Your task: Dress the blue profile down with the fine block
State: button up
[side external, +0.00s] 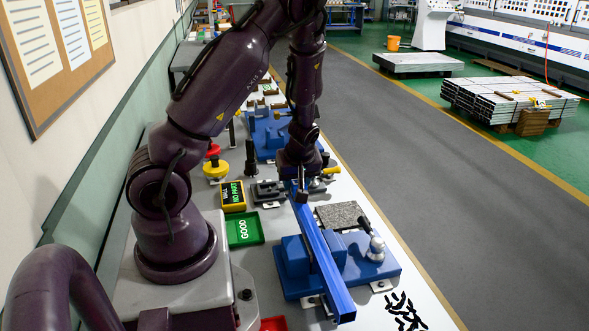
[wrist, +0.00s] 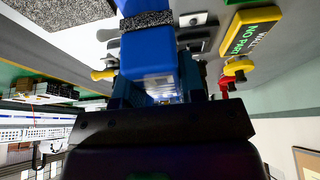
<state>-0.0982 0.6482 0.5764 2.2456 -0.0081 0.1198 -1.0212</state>
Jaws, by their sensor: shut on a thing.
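The blue profile (side external: 322,250) is a long square bar clamped in the blue fixture (side external: 370,267) at the front of the bench, its open near end toward the camera. My gripper (side external: 300,181) is over the profile's far end. In the wrist view, my gripper (wrist: 158,88) is shut on a blue block with a dark speckled face, which I take as the fine block (wrist: 150,52). Its speckled face points toward the profile, a bit of which shows beyond it. The face looks close to or on the profile; contact is hard to tell.
A grey speckled plate (side external: 341,215) lies right of the profile. A green GOOD tray (side external: 244,229) and a yellow-framed NO PART box (side external: 233,196) stand to the left. Another blue fixture (side external: 268,133) is behind. Black strips (side external: 405,311) lie at the bench's front right.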

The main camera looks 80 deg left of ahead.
jog(key=shift+d, duration=2.5)
jog(key=shift+a+f, duration=0.1)
jog(key=shift+a, duration=2.75)
jog(key=shift+d, duration=2.85)
jog(key=shift+a, duration=3.05)
jog(key=shift+d+r, duration=0.1)
jog(key=shift+r, duration=4.1)
jog(key=shift+f, duration=0.15)
